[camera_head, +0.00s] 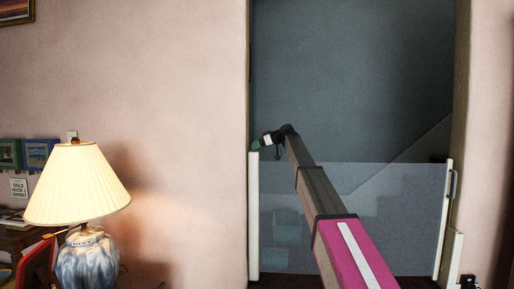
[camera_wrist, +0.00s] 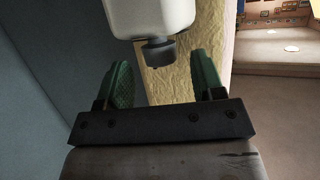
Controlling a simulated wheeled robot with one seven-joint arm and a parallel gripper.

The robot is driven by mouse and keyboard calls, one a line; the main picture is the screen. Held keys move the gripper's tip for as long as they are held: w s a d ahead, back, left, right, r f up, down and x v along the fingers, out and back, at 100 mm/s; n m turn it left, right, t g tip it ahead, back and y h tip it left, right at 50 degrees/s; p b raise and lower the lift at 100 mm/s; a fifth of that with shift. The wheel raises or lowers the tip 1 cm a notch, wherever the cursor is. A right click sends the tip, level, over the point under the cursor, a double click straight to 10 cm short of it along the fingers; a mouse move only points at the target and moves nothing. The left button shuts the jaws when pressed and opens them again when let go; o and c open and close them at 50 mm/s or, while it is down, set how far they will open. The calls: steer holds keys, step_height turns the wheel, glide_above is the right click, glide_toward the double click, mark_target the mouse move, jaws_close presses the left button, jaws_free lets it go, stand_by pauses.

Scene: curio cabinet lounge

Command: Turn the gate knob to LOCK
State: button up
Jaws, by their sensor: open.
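The gate (camera_head: 350,220) is a translucent grey panel across the doorway, with a white post (camera_head: 253,215) at its left side. In the wrist view a white housing (camera_wrist: 150,17) carries a small dark knob (camera_wrist: 158,53). The knob lies in line with the gap between the two green fingers of my gripper (camera_wrist: 162,72). My gripper is open, with space on both sides of the knob, and no clear contact shows. In the head view my gripper (camera_head: 262,143) is small, just above the top of the left post. I cannot read any LOCK marking or the knob's setting.
A lamp (camera_head: 78,185) with a cream shade and blue-white base stands at the lower left, well away from my gripper. A wooden door frame (camera_head: 461,80) edges the right of the doorway. A handle (camera_head: 453,184) is on the gate's right side.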

steer(key=shift+w+a+f, duration=0.25)
steer(key=shift+a+f, duration=0.05)
steer(key=shift+a, duration=0.3)
steer(key=shift+c, duration=0.3)
steer(key=c, duration=0.8)
steer(key=shift+c, duration=0.2)
steer(key=shift+s, duration=0.1)
steer(key=m+t+h, duration=0.2)
steer(key=shift+s+a+m+t, duration=0.2)
steer(key=shift+s+m+t, duration=0.1)
steer(key=shift+m+t, duration=0.1)
steer(key=m+t+h, duration=0.1)
steer(key=m, duration=0.1)
steer(key=m+t+h, duration=0.1)
steer(key=h, duration=0.1)
steer(key=m+t+h, duration=0.2)
steer(key=shift+s+a+m, duration=0.15)
steer(key=shift+a+m, duration=0.15)
steer(key=shift+m+h, duration=0.3)
steer(key=shift+h, duration=0.1)
